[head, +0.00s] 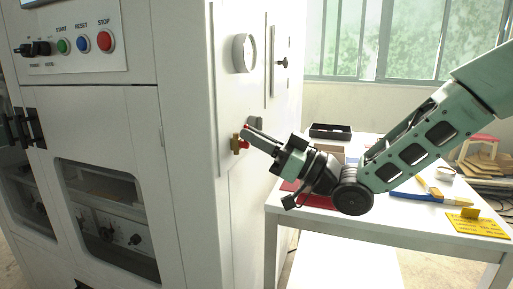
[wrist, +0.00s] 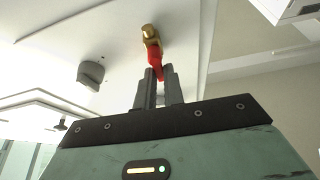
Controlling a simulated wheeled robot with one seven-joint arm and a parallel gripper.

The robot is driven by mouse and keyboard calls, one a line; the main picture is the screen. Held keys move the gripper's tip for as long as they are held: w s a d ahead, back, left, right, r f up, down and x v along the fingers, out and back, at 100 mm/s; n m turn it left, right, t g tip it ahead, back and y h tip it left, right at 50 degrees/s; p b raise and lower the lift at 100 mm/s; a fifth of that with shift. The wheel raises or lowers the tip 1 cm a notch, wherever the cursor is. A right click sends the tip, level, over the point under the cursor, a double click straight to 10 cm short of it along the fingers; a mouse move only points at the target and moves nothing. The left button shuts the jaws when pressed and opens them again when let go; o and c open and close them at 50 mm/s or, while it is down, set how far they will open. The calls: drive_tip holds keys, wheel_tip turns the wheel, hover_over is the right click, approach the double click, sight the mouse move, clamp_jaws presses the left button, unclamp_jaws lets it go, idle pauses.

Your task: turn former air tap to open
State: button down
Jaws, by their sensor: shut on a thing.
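The air tap (head: 236,146) is a small brass valve on the side panel of the white machine, with a red lever. In the wrist view its brass body (wrist: 149,32) shows above the red lever (wrist: 155,54). My gripper (head: 246,134) reaches in from the right and is shut on the red lever. In the wrist view my fingertips (wrist: 160,72) close on the lower end of the lever. In the head view most of the lever is hidden by my fingers.
A grey knob (wrist: 90,74) is close by the tap. A white table (head: 400,226) with a black tray (head: 331,131), a brush and a yellow sign (head: 476,224) stands below my arm. START, RESET and STOP buttons are on the machine's front.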

drive_tip(key=shift+n, duration=0.4)
drive_tip(key=c, duration=1.5)
unclamp_jaws()
drive_tip(key=b+v, duration=0.2)
drive_tip(key=v, duration=1.5)
drive_tip(key=shift+d, duration=0.25)
drive_tip(key=shift+w+a+f, duration=0.1)
